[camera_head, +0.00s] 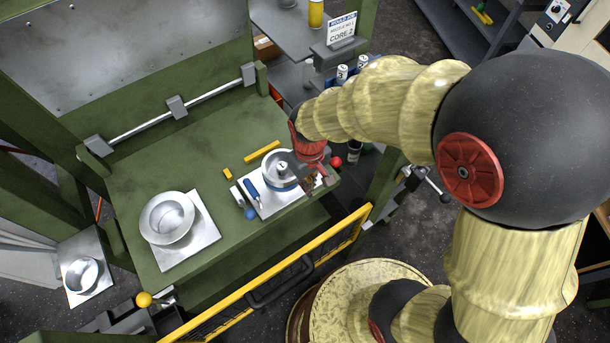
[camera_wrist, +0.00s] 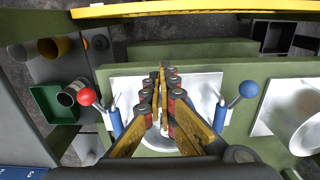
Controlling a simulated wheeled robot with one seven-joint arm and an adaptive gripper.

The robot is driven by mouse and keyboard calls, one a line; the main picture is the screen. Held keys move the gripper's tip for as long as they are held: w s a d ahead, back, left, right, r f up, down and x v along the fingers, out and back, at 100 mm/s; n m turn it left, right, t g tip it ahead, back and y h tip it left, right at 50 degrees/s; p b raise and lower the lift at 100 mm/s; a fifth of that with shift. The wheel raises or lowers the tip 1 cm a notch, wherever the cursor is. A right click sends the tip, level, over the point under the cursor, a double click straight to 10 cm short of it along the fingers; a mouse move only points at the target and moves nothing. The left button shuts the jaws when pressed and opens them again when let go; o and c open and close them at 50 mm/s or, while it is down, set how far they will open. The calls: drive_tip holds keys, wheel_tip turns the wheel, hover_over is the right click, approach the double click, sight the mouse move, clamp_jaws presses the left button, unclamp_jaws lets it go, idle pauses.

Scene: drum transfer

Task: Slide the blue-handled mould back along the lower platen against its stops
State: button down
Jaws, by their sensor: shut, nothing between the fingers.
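The blue-handled mould is a silver plate (camera_head: 270,209) bearing a round silver part, on the right of the green lower platen (camera_head: 205,125). A blue handle (camera_head: 252,190) lies on its left side. The wrist view shows the plate (camera_wrist: 205,86) with a blue handle (camera_wrist: 220,118) on one side and another blue handle (camera_wrist: 115,122) on the other. My gripper (camera_head: 308,185) is low over the mould's right side, its yellow fingers (camera_wrist: 163,72) together and empty. Contact with the mould cannot be told. Yellow bars (camera_head: 262,151) (camera_head: 227,174) stand behind the mould, with a gap.
A second silver mould (camera_head: 205,238) with a round bowl sits on the platen's left. A yellow guard rail (camera_head: 275,280) runs along the front. A red ball (camera_head: 336,161) and a blue ball (camera_head: 250,214) flank the mould. The platen's back is clear up to a silver bar (camera_head: 150,124).

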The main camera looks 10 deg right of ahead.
drive_tip(key=shift+w+a+f+b, duration=0.3)
drive_tip(key=shift+w+f+b, duration=0.3)
drive_tip(key=shift+f, duration=1.05)
drive_tip(key=shift+w+a+f+b, duration=0.25)
drive_tip(key=shift+w+f+b, duration=0.3)
drive_tip(key=shift+f, duration=1.1)
drive_tip(key=shift+w+a+f+b, duration=0.4)
drive_tip(key=shift+f+b, duration=0.35)
drive_tip(key=shift+f, duration=0.9)
drive_tip(key=shift+d, duration=0.1)
drive_tip(key=shift+w, duration=0.15)
drive_tip(key=w, duration=0.1)
drive_tip(key=w+a+p, duration=0.1)
drive_tip(key=w, duration=0.1)
drive_tip(key=w+a, duration=0.1)
drive_tip(key=shift+w+r, duration=0.1)
drive_tip(key=shift+w, duration=0.2)
